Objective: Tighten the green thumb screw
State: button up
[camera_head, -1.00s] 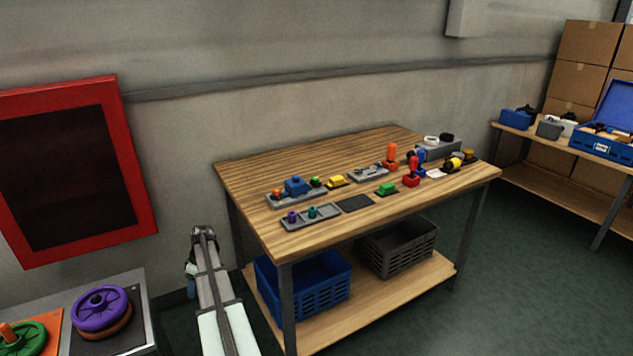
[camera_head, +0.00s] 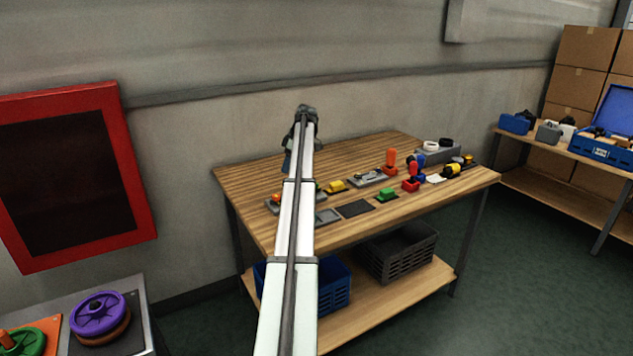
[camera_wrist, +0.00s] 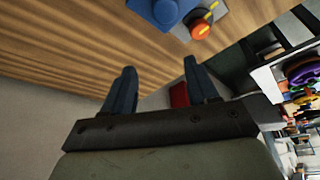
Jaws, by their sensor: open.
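A grey plate sits at the left of the wooden table. It carries an orange knob (camera_head: 274,198); my arm hides its blue block in the head view. A sliver of a small green part (camera_head: 318,187) shows just right of my arm; I cannot tell for certain that it is the thumb screw. In the wrist view the blue block (camera_wrist: 165,12) and the orange knob (camera_wrist: 200,28) with a yellow mark show beyond my fingertips, with no green part visible. My gripper (camera_wrist: 160,68) is open and empty, apart from the plate.
A green block (camera_head: 386,194), a yellow block (camera_head: 336,186), an upright orange-handled part (camera_head: 391,160) and red and blue parts stand further right on the table (camera_head: 240,182). A red wall cabinet (camera_head: 130,170) hangs at left. The table's back left is clear.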

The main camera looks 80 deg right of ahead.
jog(key=m, duration=0.2)
send_near(317, 184)
jog(key=x, duration=0.8)
jog(key=shift+w+d+f, duration=0.1)
jog(key=shift+w, duration=0.35)
jog(key=shift+c, duration=0.2)
jog(key=c, duration=1)
